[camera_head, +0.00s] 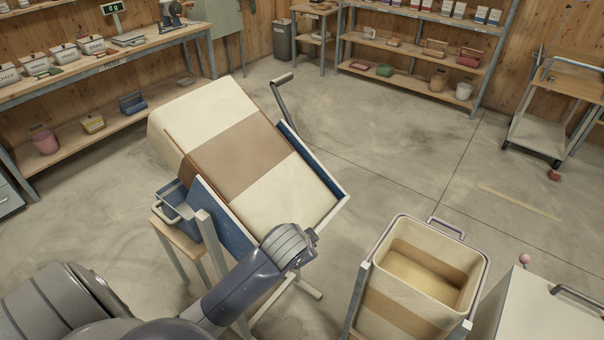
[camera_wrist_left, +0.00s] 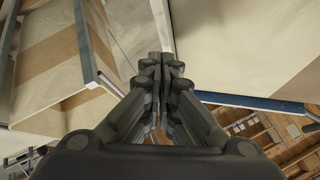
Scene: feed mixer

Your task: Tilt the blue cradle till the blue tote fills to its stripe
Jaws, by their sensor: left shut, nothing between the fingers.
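The blue cradle (camera_head: 220,218) stands tilted in the middle of the head view, with pale edges and a grey lever (camera_head: 282,79) behind it. It holds a large cream container (camera_head: 215,105) with a brown band. A cream tote (camera_head: 403,304) with a brown band and a lavender handle stands at the lower right; it does not look blue. Tan material seems to lie inside, its level unclear. My left gripper (camera_head: 312,236) is by the cradle's lower front edge, apart from the tote. In the left wrist view its fingers (camera_wrist_left: 160,62) are together and empty.
A pale box (camera_head: 545,310) with a dark handle stands right of the tote. A wooden stool (camera_head: 178,238) is left of the cradle. A workbench (camera_head: 110,62) and shelves (camera_head: 420,50) line the walls. Open floor (camera_head: 385,150) lies behind the tote.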

